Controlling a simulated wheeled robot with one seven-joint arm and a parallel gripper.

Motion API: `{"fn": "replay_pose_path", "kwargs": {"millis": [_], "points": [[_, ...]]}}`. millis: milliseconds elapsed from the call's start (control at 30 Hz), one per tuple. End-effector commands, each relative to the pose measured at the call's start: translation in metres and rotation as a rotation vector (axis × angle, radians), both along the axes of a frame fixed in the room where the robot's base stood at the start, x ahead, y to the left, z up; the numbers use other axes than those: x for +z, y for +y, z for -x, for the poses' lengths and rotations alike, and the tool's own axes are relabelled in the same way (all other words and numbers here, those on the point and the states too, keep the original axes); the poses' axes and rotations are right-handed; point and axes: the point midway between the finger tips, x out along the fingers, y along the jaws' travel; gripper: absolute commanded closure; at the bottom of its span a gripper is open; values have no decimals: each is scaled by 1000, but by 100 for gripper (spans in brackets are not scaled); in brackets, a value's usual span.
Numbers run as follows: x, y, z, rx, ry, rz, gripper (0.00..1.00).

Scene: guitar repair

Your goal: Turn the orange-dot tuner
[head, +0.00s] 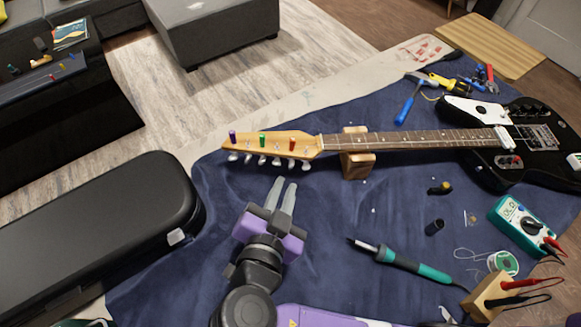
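The electric guitar's wooden headstock (312,146) points left, with several silver tuner knobs along its near edge. Three small coloured markers stand on it: purple (232,137) at the left, green (262,139) in the middle and orange-red (292,144) at the right. The silver tuner knob (291,164) lies just below the orange-red marker. My gripper (286,181) is below that knob in the picture, pointing up toward it and apart from it. Its two grey fingers show a narrow gap with nothing between them.
A wooden neck rest (357,165) supports the neck on the blue cloth (330,220). A soldering iron (400,262), a small black cylinder (434,227) and a multimeter (520,225) lie to the right. A black case (90,225) lies at left. The cloth around my gripper is mostly clear.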

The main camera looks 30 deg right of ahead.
Motion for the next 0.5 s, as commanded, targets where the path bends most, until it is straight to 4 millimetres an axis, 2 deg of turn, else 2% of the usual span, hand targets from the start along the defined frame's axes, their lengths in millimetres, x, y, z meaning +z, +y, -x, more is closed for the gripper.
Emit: {"fn": "replay_pose_path", "kwargs": {"millis": [300,500], "points": [[-17,-33,-31,-1,3,2,85],[-23,-45,-43,2,4,1,85]]}}
